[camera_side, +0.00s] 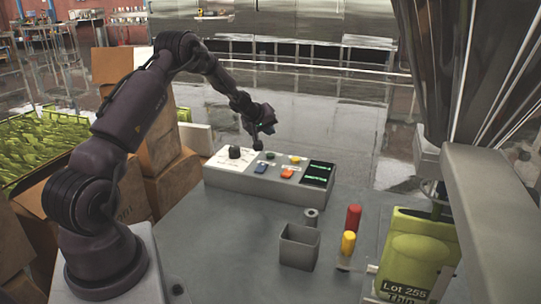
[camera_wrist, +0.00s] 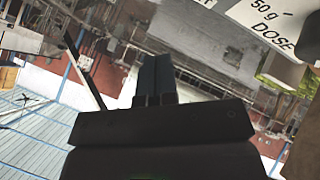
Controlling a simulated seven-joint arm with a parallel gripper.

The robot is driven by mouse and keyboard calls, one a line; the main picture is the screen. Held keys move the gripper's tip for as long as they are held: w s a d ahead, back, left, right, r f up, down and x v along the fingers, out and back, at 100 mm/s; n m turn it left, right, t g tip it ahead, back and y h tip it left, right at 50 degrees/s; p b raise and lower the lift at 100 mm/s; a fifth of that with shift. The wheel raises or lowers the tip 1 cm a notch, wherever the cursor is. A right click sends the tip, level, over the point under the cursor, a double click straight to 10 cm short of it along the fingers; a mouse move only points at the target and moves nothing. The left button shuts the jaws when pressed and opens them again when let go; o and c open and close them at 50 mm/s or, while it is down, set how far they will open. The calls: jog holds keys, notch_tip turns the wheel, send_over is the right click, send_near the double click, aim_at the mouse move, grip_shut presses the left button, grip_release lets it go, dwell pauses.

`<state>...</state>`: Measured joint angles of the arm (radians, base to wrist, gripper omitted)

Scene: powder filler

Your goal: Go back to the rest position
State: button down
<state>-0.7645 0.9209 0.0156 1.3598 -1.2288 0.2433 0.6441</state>
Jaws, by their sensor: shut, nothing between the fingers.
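My gripper (camera_side: 257,146) hangs above the back edge of the grey control box (camera_side: 240,185), a little right of its black knob (camera_side: 234,152). In the wrist view the dark fingers (camera_wrist: 155,75) are together and nothing shows between them. A white dial plate (camera_wrist: 268,25) reading "50 g DOSE" is at the top right of that view. The gripper looks apart from the box, though the exact gap is hard to tell.
The box carries coloured buttons (camera_side: 287,173) and green displays (camera_side: 318,173). A green bag (camera_side: 410,265) is at right under the filler. Cardboard boxes (camera_side: 170,185) stand behind my arm.

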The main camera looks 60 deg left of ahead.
jog(key=shift+d, duration=0.2)
jog(key=d, duration=0.1)
jog(key=s+d+f+h, duration=0.2)
jog(key=d, duration=0.1)
jog(key=shift+f+g, duration=0.15)
jog(key=shift+g, duration=0.25)
jog(key=s+d+r+m+g+h, duration=0.1)
jog(key=s+d+r+m+h, duration=0.15)
jog(key=d+r, duration=0.45)
jog(key=s+d+r+m+g+h, duration=0.1)
jog(key=s+d+r+m+g, duration=0.2)
jog(key=d, duration=0.8)
jog(key=s+d+r+m+t, duration=0.1)
jog(key=s+d+r+m, duration=0.3)
jog(key=s+d, duration=0.5)
jog(key=s+d+r+m+t+y, duration=0.1)
jog(key=s+d+r+m, duration=0.4)
jog(key=s+d+r, duration=0.2)
jog(key=shift+s+d+r, duration=0.4)
jog(key=shift+s+d, duration=0.65)
jog(key=shift+s, duration=0.8)
dwell(1.7)
